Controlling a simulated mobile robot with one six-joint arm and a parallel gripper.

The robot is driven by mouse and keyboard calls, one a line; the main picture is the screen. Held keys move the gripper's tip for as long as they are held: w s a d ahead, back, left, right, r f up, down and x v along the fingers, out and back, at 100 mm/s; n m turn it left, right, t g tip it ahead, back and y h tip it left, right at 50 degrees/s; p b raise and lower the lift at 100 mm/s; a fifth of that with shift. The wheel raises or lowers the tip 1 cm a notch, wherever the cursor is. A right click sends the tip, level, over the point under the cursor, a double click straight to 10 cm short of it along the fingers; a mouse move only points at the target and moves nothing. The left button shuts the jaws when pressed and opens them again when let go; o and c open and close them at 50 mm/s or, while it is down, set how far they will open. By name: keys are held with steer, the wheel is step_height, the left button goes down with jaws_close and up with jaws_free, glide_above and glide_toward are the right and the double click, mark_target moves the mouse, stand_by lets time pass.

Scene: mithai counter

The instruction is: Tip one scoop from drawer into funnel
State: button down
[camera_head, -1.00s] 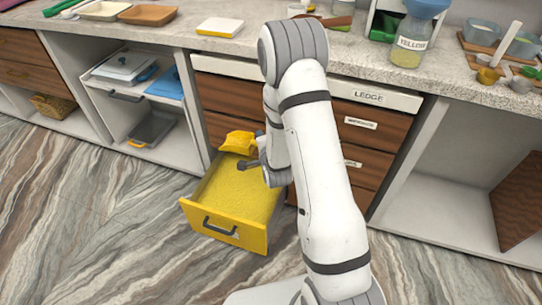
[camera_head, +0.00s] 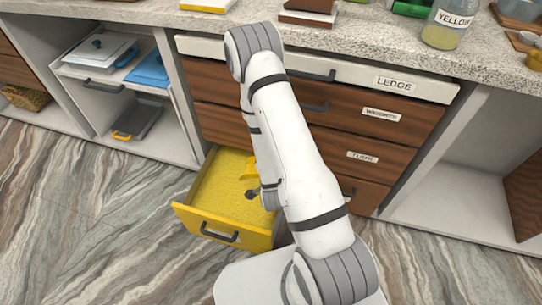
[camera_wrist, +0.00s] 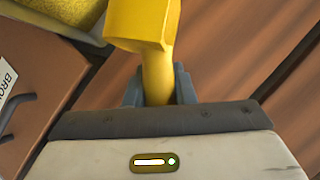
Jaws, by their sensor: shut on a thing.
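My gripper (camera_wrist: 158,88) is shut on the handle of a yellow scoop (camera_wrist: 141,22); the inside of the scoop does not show. In the head view the scoop (camera_head: 249,170) shows only in part beside my arm, at the right side of the open yellow drawer (camera_head: 222,225). The drawer holds yellow granular stuff (camera_head: 222,186), and a corner of it shows at the upper left of the wrist view. A glass jar labelled YELLOW (camera_head: 441,36) stands on the counter at the upper right. Its top is cut off, and no funnel shows now.
Closed brown drawers (camera_head: 356,151) and a white LEDGE front (camera_head: 392,83) lie behind and right of my arm. The stone counter (camera_head: 375,45) runs along the top. A shelf bay (camera_head: 135,120) with trays is at left. The floor in front is clear.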

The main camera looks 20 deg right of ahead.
step_height(320, 180, down, 11)
steer(key=w+a+b, duration=0.1)
steer(key=a+b, duration=0.1)
steer(key=b, duration=0.2)
steer(key=w+a+f+b, duration=0.4)
steer(key=w+a+f, duration=0.1)
steer(key=a, duration=0.2)
steer(key=s+d+r+m+t, duration=0.1)
steer(key=r, duration=0.3)
steer(key=s+d+r+m+t+y, duration=0.1)
steer(key=d+r, duration=0.1)
steer(key=r, duration=0.2)
steer(key=s+d+r+m+t, duration=0.1)
steer(key=d+r, duration=0.1)
steer(key=r, duration=0.2)
steer(key=shift+s+d+m+y, duration=0.1)
steer(key=shift+s+m+y, duration=0.2)
steer(key=shift+m, duration=0.1)
steer(key=shift+s+d+r, duration=0.25)
steer(key=shift+d+r, duration=0.15)
steer(key=shift+r, duration=0.35)
